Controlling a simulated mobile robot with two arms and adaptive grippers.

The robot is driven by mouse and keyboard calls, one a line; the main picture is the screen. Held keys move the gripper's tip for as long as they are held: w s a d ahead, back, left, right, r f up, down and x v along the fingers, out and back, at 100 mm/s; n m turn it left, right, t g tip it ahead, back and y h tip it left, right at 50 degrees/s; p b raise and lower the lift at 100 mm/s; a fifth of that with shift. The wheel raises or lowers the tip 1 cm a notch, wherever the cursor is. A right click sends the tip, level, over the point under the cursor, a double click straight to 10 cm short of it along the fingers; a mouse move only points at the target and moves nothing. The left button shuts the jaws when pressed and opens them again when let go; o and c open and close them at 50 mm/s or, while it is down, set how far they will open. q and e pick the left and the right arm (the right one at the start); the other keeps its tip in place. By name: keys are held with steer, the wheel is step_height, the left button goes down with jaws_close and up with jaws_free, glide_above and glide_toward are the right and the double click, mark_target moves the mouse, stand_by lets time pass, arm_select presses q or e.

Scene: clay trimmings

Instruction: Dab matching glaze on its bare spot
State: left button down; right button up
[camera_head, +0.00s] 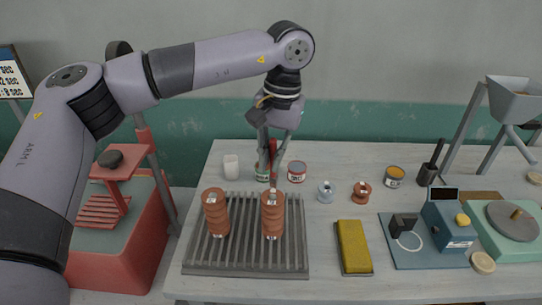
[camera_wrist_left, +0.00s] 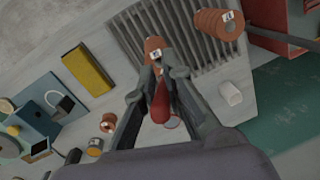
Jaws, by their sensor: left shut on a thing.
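My left gripper (camera_head: 271,150) points down behind the rack, with its fingers closed on a slim red, tapered tool that looks like a brush. The tool (camera_wrist_left: 161,103) shows red between the fingers in the left wrist view; its tip cannot be made out. Two ribbed terracotta pieces (camera_head: 216,212) (camera_head: 272,214) stand upright on the rack with pale patches. My right gripper is out of view.
The grey slatted rack (camera_head: 248,267) fills the table's front left. Bare table lies between the spools and sponge.

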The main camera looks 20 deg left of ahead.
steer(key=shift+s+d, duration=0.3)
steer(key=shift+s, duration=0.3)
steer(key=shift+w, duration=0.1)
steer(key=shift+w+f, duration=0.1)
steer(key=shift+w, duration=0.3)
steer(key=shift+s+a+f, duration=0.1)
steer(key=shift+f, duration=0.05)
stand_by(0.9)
